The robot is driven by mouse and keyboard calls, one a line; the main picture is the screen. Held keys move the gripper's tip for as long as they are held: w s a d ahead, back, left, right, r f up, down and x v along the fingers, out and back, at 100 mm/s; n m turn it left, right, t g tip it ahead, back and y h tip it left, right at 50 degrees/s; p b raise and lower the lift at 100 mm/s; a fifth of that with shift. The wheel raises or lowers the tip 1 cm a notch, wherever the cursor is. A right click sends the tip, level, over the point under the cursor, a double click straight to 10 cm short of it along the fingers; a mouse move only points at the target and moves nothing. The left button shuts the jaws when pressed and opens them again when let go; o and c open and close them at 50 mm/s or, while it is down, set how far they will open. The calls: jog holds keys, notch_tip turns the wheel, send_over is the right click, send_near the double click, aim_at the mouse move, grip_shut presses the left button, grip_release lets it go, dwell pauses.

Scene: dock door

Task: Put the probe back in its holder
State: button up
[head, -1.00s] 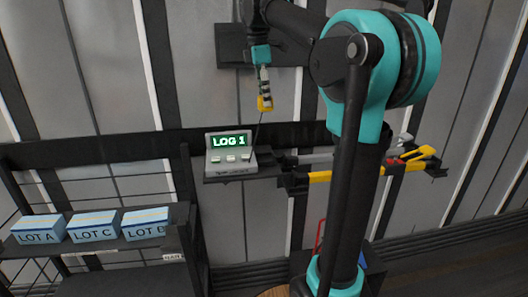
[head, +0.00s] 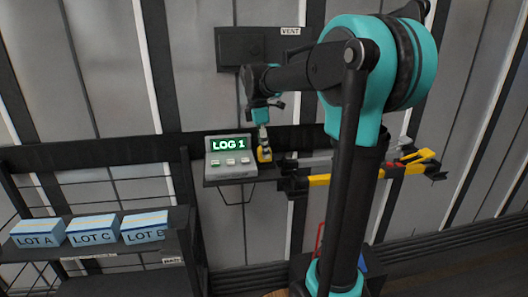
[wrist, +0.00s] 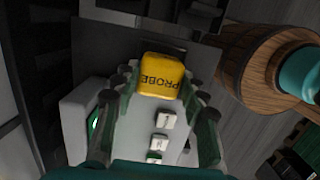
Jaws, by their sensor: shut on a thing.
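The yellow probe (wrist: 160,75), marked PROBE, is between the fingers of my gripper (wrist: 155,95) in the wrist view. In the head view my gripper (head: 264,142) points down and is shut on the probe (head: 264,155), just right of the grey logger (head: 230,158), whose screen reads LOG 1. The logger stands on a small dark shelf (head: 225,182). The probe is low, near the shelf's right end. I cannot make out the holder, and I cannot tell whether the probe touches it or the shelf.
Blue boxes LOT A (head: 38,233), LOT C (head: 93,229) and LOT B (head: 145,227) stand on a rack at the left. A VENT panel (head: 255,47) is on the wall above. Right of the shelf is a yellow and black bar (head: 320,180). A wooden barrel (wrist: 235,65) shows in the wrist view.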

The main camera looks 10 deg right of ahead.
aim_at(260, 149)
jog(key=shift+f, duration=0.7)
jog(key=shift+f, duration=0.1)
jog(key=o, duration=1.4)
jog(key=shift+c, duration=0.2)
notch_tip(260, 149, up, 12)
jog(key=a, duration=0.1)
jog(key=shift+a, duration=0.2)
